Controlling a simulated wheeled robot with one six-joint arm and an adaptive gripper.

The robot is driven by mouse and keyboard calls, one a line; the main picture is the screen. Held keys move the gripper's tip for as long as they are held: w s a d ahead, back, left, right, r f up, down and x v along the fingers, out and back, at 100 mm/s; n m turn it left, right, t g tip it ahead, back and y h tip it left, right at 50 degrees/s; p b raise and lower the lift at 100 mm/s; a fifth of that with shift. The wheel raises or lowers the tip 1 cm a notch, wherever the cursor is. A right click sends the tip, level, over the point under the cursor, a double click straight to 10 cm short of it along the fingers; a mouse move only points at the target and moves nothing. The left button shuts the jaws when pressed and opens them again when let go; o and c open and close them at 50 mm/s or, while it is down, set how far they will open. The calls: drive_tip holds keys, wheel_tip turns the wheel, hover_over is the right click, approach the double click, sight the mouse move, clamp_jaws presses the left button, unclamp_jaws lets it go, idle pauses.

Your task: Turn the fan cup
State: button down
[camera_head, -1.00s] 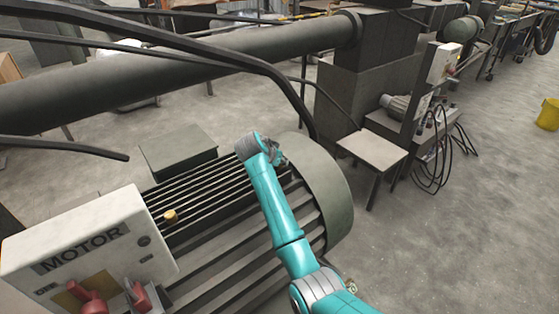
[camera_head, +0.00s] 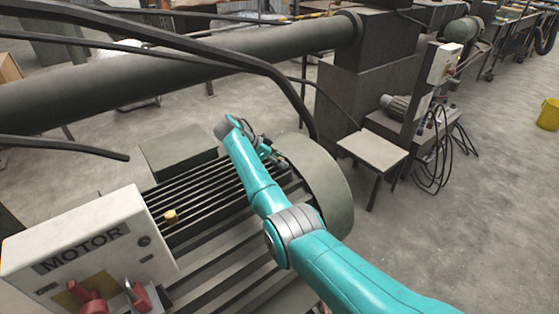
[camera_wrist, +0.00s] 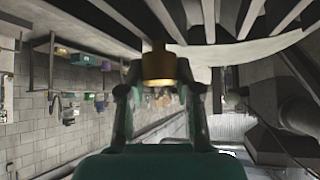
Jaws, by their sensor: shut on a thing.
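A brass-yellow fan cup (camera_wrist: 158,67) sits against the ribbed motor casing at the top middle of the wrist view. My gripper (camera_wrist: 158,86) has a finger on each side of it and is shut on it. In the head view my gripper (camera_head: 277,157) is at the motor's far right end, by the rounded end cover (camera_head: 325,185). The cup it holds is not clearly visible there. Another small yellow cap (camera_head: 170,216) shows on top of the motor, beside the control box, away from my gripper.
The ribbed motor (camera_head: 190,185) lies below my arm. A white box marked MOTOR (camera_head: 100,235) with red switches (camera_head: 90,297) stands at the lower left. A thick pipe (camera_head: 200,70) and dark cables cross above. A small table (camera_head: 372,149) stands right, with open floor beyond.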

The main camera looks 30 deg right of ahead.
drive_tip(key=shift+f+m+g+y, duration=0.1)
drive_tip(key=shift+m+g+y, duration=0.2)
drive_tip(key=shift+m+g, duration=0.65)
idle(0.5)
drive_tip(key=c, duration=0.8)
unclamp_jaws()
wheel_tip(320, 180, up, 10)
